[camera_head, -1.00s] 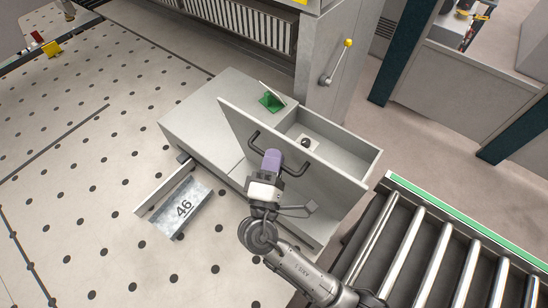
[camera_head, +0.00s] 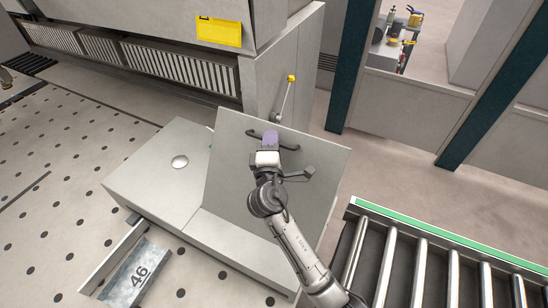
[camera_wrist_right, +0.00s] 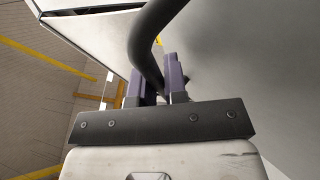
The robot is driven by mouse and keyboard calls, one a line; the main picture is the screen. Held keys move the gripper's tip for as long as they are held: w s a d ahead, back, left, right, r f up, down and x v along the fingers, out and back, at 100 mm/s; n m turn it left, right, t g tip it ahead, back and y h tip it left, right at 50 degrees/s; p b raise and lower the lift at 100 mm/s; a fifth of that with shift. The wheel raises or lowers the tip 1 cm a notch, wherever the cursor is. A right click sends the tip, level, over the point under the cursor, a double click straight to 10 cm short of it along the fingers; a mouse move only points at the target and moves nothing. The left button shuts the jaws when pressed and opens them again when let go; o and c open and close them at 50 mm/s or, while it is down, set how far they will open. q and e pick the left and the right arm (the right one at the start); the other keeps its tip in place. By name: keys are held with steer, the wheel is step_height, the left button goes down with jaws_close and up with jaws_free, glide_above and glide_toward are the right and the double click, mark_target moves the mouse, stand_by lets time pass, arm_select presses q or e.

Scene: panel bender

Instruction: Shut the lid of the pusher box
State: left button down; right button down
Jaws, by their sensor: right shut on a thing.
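The pusher box (camera_head: 150,185) is a low grey box in the middle of the head view. Its lid (camera_head: 235,185) is a flat grey panel, raised at a slant, with a black bar handle (camera_head: 290,147) near its upper edge. My right gripper (camera_head: 270,140) has its purple fingers shut on this handle. The handle (camera_wrist_right: 148,45) also runs between the right gripper's fingers (camera_wrist_right: 160,85) in the right wrist view. The lid hides the inside of the box. My left gripper is not in view.
A tall grey machine (camera_head: 280,65) with a yellow-knobbed lever (camera_head: 287,95) stands behind the box. A roller conveyor (camera_head: 435,245) lies at the right. A tray marked 46 (camera_head: 137,275) is at the front left, by the dotted table (camera_head: 50,215).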

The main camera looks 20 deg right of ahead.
steer(key=w+d+f+m+g+y+p, duration=0.15)
steer(key=w+d+f+g, duration=0.25)
steer(key=w+d+f, duration=0.55)
steer(key=w+d+f+g+y+b, duration=0.1)
steer(key=f+b, duration=0.2)
steer(key=f, duration=0.5)
steer(key=w+d+f+m+g+y+b, duration=0.1)
steer(key=w+d+f+g+b, duration=0.1)
steer(key=f, duration=0.6)
steer(key=shift+d+g+b, duration=0.15)
steer(key=shift+g+b, duration=0.15)
steer(key=shift+b, duration=0.15)
steer(key=shift+f+m+y, duration=0.1)
steer(key=shift+m+y, duration=0.15)
steer(key=c, duration=1.3)
jaws_free()
steer(key=shift+w, duration=0.15)
steer(key=shift+o, duration=0.6)
